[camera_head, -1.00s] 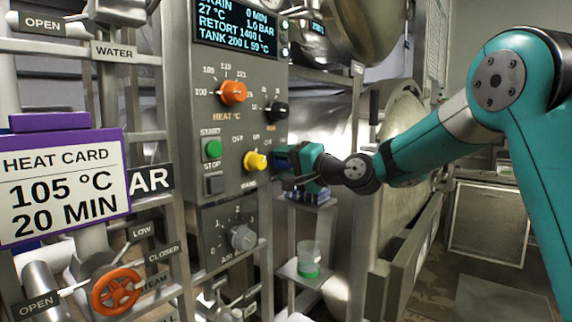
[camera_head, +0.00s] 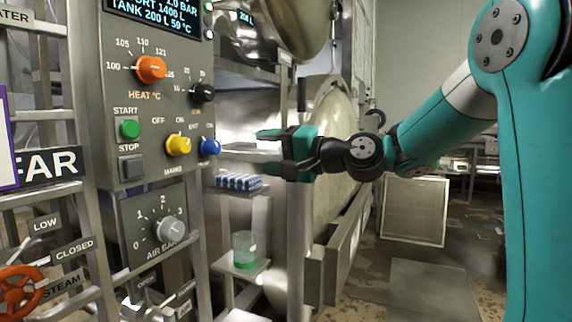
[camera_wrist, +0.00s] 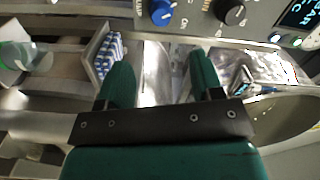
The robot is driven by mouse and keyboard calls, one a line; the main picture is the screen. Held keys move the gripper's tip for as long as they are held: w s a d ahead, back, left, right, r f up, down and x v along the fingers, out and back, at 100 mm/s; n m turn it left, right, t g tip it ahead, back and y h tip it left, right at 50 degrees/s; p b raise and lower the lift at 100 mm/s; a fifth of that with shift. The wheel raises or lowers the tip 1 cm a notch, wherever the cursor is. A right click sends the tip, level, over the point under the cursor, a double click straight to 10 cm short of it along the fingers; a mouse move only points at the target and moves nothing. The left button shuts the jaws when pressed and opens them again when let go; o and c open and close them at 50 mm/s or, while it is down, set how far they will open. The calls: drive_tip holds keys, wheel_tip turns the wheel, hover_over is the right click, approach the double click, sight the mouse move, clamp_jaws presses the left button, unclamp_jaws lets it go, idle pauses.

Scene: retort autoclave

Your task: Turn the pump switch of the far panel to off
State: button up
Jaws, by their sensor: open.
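The far panel (camera_head: 150,95) is a grey box with knobs and buttons, beside a sign reading FAR (camera_head: 50,165). A blue knob (camera_head: 209,147) sits at its right edge, right of the yellow mains knob (camera_head: 178,145). The blue knob's lettering is too small to read surely; it may be the pump switch. My gripper (camera_head: 266,151) is open and empty, right of the blue knob and apart from it. The wrist view shows the blue knob (camera_wrist: 160,12) at the top, beyond my two spread green fingers (camera_wrist: 160,62).
An orange heat knob (camera_head: 151,69), a black knob (camera_head: 203,92), a green start button (camera_head: 130,129) and a grey air knob (camera_head: 170,228) are nearby. Below my gripper are a blue-and-white striped item (camera_head: 238,182) and a clear cup (camera_head: 244,248). The round retort (camera_head: 335,130) stands behind.

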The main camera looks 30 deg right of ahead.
drive_tip(key=shift+v, duration=1.75)
